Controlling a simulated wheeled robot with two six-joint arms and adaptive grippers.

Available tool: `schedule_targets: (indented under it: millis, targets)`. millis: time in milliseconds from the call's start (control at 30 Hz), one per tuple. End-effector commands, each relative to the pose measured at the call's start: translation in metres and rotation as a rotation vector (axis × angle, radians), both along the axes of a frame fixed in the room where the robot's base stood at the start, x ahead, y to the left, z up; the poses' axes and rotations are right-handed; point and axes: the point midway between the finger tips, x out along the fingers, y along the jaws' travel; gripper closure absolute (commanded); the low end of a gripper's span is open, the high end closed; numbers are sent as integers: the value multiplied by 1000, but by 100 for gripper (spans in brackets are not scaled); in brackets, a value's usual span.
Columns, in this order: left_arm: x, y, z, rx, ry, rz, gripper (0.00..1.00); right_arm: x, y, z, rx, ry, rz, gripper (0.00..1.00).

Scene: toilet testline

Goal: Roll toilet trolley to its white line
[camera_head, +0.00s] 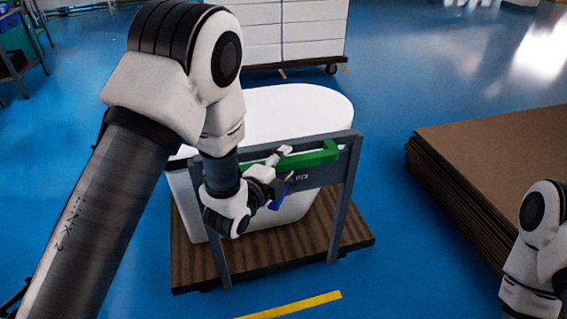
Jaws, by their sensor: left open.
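The toilet trolley has a brown wooden base (275,258) and a grey upright frame (350,190) with a green handle bar (315,158). A large white toilet body (290,108) stands on the base behind the frame. My left gripper (281,172) is open at the left part of the green bar. One fingertip overlaps the bar in the picture; I cannot tell whether it touches. I see no white line.
A stack of brown sheets (500,150) lies on the floor at the right. A trolley with white boxes (290,30) stands behind. A yellow floor strip (290,306) lies just in front of the trolley. Blue floor (390,235) is clear between the trolley and the sheets.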

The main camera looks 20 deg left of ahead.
Motion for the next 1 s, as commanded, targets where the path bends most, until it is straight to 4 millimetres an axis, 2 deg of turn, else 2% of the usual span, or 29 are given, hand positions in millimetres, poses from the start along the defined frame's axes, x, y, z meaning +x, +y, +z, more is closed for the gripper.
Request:
schedule_targets:
  millis: [67, 100, 167, 200, 233, 467, 667, 867, 1000]
  targets:
    - [0, 0, 0, 0, 0, 0, 48, 0, 0, 0, 0, 0, 0, 60]
    - [0, 0, 0, 0, 0, 0, 55, 0, 0, 0, 0, 0, 0, 60]
    - [0, 0, 0, 0, 0, 0, 77, 0, 0, 0, 0, 0, 0, 60]
    - [0, 0, 0, 0, 0, 0, 91, 0, 0, 0, 0, 0, 0, 60]
    - [0, 0, 0, 0, 0, 0, 100, 0, 0, 0, 0, 0, 0, 60]
    - [0, 1, 0, -1, 0, 0, 100, 0, 0, 0, 0, 0, 0, 60]
    - [12, 9, 1, -3, -3, 4, 100, 0, 0, -1, 0, 0, 0, 60]
    - [46, 33, 3, -6, -12, 12, 100, 0, 0, -3, 0, 0, 0, 60]
    - [78, 56, 3, -6, -12, 14, 100, 0, 0, -5, 0, 0, 0, 60]
